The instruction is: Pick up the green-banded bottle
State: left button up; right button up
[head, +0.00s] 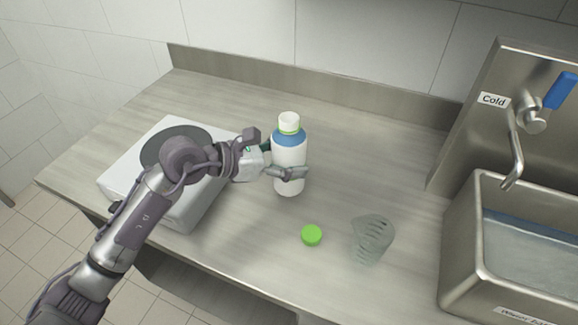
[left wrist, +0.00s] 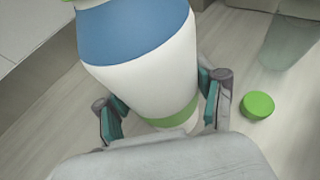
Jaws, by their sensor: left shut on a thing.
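The green-banded bottle (head: 289,150) is white with a blue shoulder and a pale neck. It stands upright over the counter in the head view; I cannot tell whether its base touches the counter. In the left wrist view the bottle (left wrist: 146,68) fills the middle, with the green band low on its body. My left gripper (head: 281,164) is shut on the bottle's body, one finger on each side. The fingers (left wrist: 163,108) also show in the left wrist view. My right gripper is not in view.
A green cap (head: 311,235) lies on the counter (head: 255,262) in front of the bottle. A clear ribbed cup (head: 372,240) is right of the cap. A white hotplate (head: 188,207) stands at left under my arm. A metal sink (head: 463,235) with a tap (head: 515,150) is at right.

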pick_arm(q)
jog(key=s+d+r+b, duration=0.1)
jog(key=s+d+r, duration=0.1)
jog(key=s+r, duration=0.6)
jog(key=s, duration=0.3)
jog(key=shift+s+d+r, duration=0.15)
jog(key=shift+s+d, duration=0.05)
jog(key=shift+s, duration=0.05)
jog(key=shift+w+a, duration=0.1)
